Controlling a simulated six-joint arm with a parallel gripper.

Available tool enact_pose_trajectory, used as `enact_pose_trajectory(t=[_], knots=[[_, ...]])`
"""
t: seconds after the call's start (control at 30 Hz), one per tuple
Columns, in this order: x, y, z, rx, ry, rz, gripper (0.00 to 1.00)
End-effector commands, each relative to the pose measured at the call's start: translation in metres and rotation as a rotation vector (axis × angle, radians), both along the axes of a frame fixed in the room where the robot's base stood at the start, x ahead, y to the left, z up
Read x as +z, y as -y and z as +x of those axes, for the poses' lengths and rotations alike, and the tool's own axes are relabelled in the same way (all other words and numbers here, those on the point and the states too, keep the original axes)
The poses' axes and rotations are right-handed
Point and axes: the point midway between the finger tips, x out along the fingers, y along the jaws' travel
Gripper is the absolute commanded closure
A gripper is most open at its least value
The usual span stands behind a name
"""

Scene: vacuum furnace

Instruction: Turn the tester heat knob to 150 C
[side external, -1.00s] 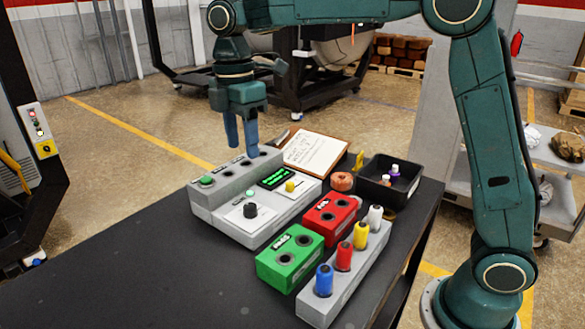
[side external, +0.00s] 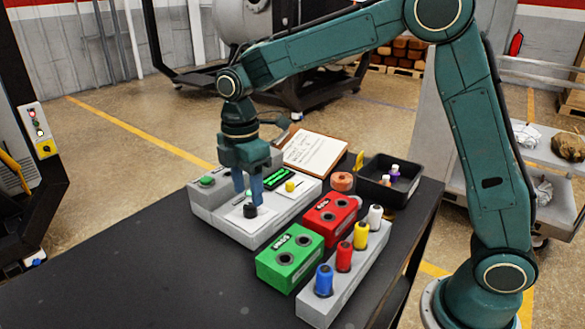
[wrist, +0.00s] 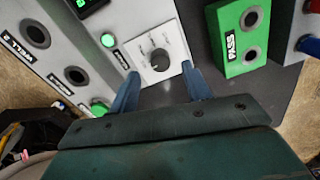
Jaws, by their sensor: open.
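The tester (side external: 228,222) is a grey box on the dark table. Its heat knob is a small black dial on a white plate (wrist: 178,42); in the wrist view the knob (wrist: 160,60) shows between and just beyond my fingertips. My gripper (wrist: 160,78) is open, pointing down, with one blue finger on either side of the knob. In the side view my gripper (side external: 249,200) is low over the plate and the knob (side external: 250,211) is partly hidden by a finger. Contact cannot be told. The scale marks are too small to read.
A green PASS block (side external: 290,258), a red block (side external: 331,220) and a grey rack (side external: 345,285) with several coloured cylinders stand right of the tester. A clipboard (side external: 315,153) and a black bin (side external: 408,193) are behind. The table's front left is clear.

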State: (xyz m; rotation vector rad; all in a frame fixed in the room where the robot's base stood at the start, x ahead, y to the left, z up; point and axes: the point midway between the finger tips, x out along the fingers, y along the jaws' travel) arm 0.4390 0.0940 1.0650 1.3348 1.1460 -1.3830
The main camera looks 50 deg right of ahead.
Motion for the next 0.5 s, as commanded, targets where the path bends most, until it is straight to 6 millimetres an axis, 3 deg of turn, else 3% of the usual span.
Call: enact_pose_trajectory(t=[0.2,0.5], knots=[[-0.026,0.0,-0.002,0.0,-0.003,0.0,0.52],[-0.036,0.0,-0.002,0.0,-0.001,0.0,0.52]])
